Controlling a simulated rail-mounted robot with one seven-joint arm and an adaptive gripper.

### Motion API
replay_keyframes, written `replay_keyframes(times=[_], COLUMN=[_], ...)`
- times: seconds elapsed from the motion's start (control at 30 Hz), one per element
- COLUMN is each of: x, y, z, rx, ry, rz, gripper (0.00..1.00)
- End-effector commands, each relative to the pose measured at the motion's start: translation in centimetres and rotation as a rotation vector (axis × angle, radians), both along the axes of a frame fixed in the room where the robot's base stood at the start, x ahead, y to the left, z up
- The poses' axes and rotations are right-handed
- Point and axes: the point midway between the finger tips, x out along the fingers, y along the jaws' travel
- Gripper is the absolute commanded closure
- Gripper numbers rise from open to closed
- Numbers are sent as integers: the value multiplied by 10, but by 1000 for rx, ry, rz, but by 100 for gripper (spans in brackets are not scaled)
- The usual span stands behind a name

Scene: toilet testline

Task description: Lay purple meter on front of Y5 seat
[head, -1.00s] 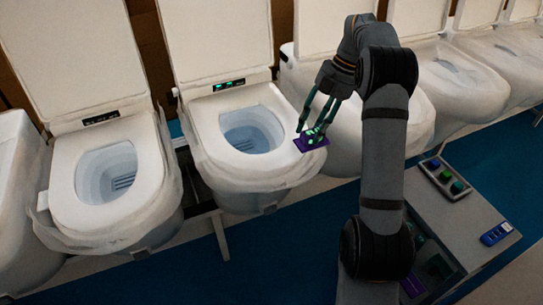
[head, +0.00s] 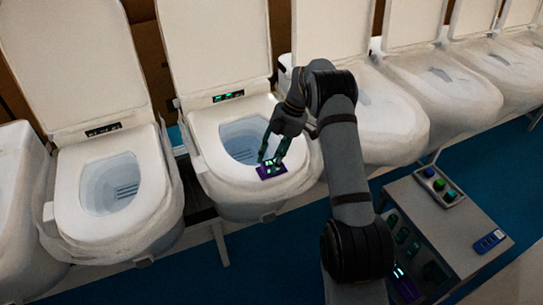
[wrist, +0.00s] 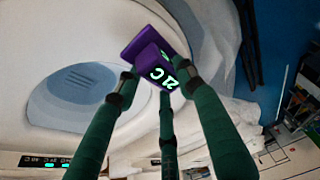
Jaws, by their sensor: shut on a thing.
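The purple meter (head: 271,171) is at the front of the open toilet seat (head: 210,151) left of my arm. In the wrist view the meter (wrist: 158,60) shows a raised block with a lit "21 C" reading. My gripper (head: 271,160) is shut on the meter, with its green fingers around the raised block. In the wrist view the gripper (wrist: 152,75) has the meter between its fingertips, over the front part of the white seat (wrist: 50,50). I cannot tell whether the meter touches the seat. No Y5 label is readable.
Toilets with raised lids stand in a row on both sides; one (head: 65,205) is close on the left. A grey cart (head: 480,218) at the right carries a button box (head: 437,187) and a blue handheld device (head: 489,241). Blue floor lies in front.

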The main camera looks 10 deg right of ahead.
Motion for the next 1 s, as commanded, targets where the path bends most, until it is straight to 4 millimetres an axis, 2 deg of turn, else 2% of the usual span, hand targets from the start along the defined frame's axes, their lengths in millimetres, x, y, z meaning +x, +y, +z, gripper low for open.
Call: replay_keyframes(times=[0.37, 0.4, 0.7, 1.0], x=[0, 0, 0, 0], y=[0, 0, 0, 0], z=[-6, -6, -5, -4], rx=[-1, -1, -1, -1], ry=[-1, -1, -1, -1], rz=[1, 1, 1, 1], gripper=[100, 62, 44, 43])
